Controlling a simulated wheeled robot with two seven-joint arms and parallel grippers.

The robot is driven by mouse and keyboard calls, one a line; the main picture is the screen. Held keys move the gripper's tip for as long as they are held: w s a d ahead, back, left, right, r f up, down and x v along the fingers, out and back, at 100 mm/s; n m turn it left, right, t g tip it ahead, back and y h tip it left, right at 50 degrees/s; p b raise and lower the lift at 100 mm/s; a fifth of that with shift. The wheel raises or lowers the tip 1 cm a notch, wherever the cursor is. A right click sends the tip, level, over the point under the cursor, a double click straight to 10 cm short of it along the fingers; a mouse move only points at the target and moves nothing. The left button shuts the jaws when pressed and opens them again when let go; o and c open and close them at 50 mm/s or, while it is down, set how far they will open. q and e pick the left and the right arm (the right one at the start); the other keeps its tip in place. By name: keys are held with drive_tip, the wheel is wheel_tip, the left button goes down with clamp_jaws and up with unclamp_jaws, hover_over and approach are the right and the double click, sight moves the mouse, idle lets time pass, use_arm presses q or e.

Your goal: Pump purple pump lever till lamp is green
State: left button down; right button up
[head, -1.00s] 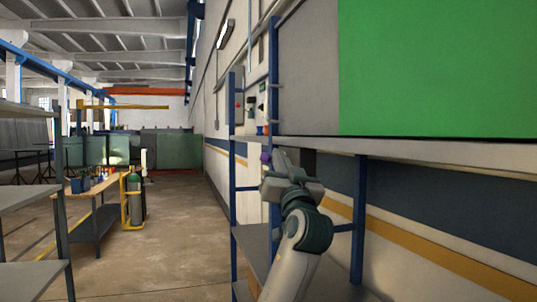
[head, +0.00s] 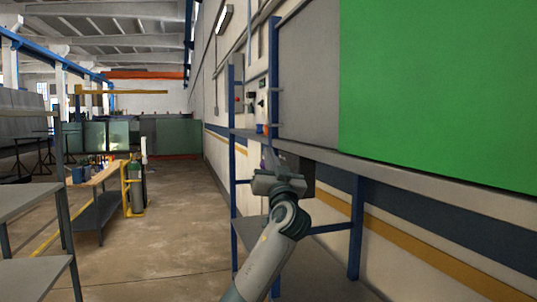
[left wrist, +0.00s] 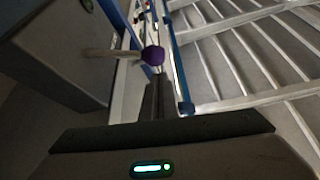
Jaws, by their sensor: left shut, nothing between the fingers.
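The purple pump lever knob (left wrist: 153,55) shows in the left wrist view, on a pale rod (left wrist: 100,52) that runs left towards a grey box (left wrist: 65,50). My left gripper (left wrist: 157,82) is shut and empty; its fingertips appear just below the knob in that picture. I cannot tell whether they touch it. In the head view my left gripper (head: 269,160) is at the shelf's underside, in front of a dark box (head: 303,172); the knob cannot be made out there. I cannot make out the lamp or its colour. My right gripper is not in view.
A shelf rack with blue posts (head: 357,230) stands along the right wall, with a large green panel (head: 440,85) above. A workbench (head: 97,182) and gas cylinder (head: 137,190) stand at left. The floor aisle (head: 170,220) is clear.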

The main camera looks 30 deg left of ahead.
sight(262, 167)
use_arm(q)
drive_tip(key=shift+a+f, duration=0.15)
drive_tip(key=shift+f, duration=0.6)
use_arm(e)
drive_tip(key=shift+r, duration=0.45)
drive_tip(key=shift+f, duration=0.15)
